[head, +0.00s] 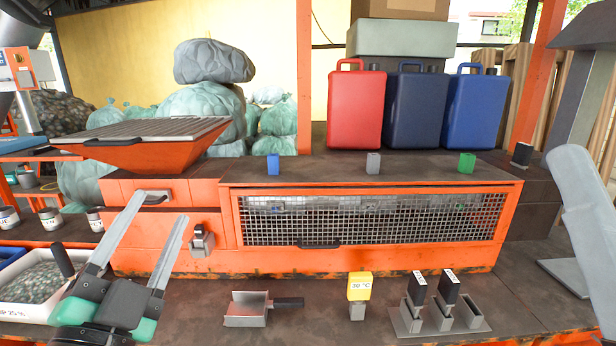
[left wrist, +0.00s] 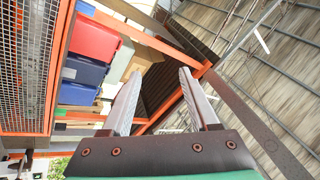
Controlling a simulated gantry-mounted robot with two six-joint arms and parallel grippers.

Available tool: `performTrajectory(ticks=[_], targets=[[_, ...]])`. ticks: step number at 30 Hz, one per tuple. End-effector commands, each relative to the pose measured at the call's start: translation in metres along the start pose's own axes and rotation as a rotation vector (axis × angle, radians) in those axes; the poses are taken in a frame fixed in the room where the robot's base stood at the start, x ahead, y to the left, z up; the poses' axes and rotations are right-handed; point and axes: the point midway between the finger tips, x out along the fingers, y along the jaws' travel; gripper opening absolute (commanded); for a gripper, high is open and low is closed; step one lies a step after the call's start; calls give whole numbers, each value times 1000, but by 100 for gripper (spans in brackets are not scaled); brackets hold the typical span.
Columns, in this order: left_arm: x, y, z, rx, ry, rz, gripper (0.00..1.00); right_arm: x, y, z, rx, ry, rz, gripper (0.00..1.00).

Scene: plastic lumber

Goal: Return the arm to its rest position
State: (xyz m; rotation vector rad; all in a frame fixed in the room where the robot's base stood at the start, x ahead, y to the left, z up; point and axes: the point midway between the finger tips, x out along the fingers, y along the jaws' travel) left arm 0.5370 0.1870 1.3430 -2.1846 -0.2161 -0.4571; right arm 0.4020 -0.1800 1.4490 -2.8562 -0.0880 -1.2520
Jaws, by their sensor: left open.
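My left gripper (head: 160,208) is at the left of the head view, raised in front of the orange machine. Its two long grey fingers are spread apart with nothing between them. In the left wrist view the same gripper (left wrist: 160,76) is open and empty, with the red and blue cases and the roof beyond it.
A metal scoop (head: 246,309), a yellow-topped thermometer block (head: 359,286) and a slotted holder (head: 408,322) stand on the bench. A tray of granules (head: 40,280) is at left.

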Motion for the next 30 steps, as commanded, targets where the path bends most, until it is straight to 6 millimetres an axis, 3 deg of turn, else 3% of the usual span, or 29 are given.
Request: performTrajectory(ticks=[1,3,6,8,11,12,20,30], targets=[[-11,-27,-26,-91,67,-63,60,0,0,0,0,0,0,64],[-30,-61,-56,-238,159,-134,60,0,0,0,0,0,0,64],[-66,-103,-88,-492,304,-204,60,0,0,0,0,0,0,64],[-84,-116,-99,-675,379,-203,60,0,0,0,0,0,0,64],[-82,-118,-101,-961,416,-147,60,2,0,-2,0,0,0,64],[-67,-146,-123,-944,415,-151,60,30,0,-27,0,-4,0,64],[-20,-229,-185,-938,410,-151,60,115,0,-106,0,1,0,64],[47,-352,-278,-936,409,-151,60,238,1,-220,0,0,0,64]])
